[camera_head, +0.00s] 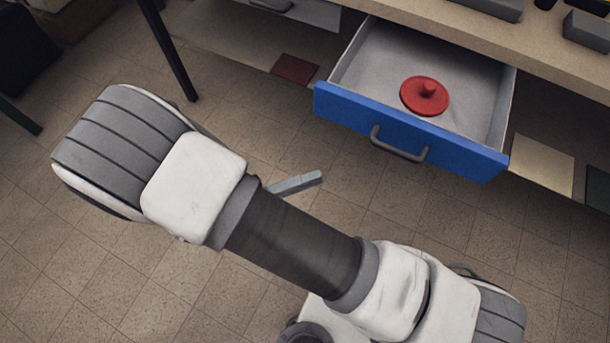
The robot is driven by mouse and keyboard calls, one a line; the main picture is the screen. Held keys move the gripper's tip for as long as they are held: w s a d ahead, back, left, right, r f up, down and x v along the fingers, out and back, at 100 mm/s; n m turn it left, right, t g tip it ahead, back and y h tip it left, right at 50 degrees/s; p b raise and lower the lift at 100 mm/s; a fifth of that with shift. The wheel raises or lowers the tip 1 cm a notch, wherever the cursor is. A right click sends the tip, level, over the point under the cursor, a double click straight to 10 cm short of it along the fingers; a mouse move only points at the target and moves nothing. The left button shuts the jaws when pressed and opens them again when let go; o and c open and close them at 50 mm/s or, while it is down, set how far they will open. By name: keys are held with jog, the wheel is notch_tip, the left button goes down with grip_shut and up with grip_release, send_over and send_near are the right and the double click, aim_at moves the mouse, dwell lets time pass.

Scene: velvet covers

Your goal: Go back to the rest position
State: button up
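My arm crosses the picture from the upper left to the lower right, above the tiled floor. A slim grey bar, which looks like part of my gripper (296,184), sticks out from behind the dark arm link. The rest of the gripper is hidden, so I cannot tell whether it is open or holds anything. It is apart from the open drawer, below and to the left of its handle in the picture.
A blue-fronted drawer (455,152) stands open under the worktop (480,42), its grey handle (398,146) facing me. A red lid-like disc with a knob (424,96) lies inside. Dark red (295,68) and cream (542,163) flat squares flank the drawer. Floor at lower left is clear.

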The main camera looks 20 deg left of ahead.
jog(key=shift+s+a, duration=0.1)
dwell(0.6)
jog(key=w+d+r+m+g+y, duration=0.4)
jog(key=d+r+y, duration=0.3)
jog(key=d+r, duration=0.5)
jog(key=w+d+r+m+g+y, duration=0.35)
jog(key=d+r+y, duration=0.35)
jog(key=d+r, duration=0.45)
notch_tip(320, 180, up, 19)
jog(key=d+p, duration=0.2)
jog(key=p, duration=1.8)
jog(key=shift+d+f, duration=0.15)
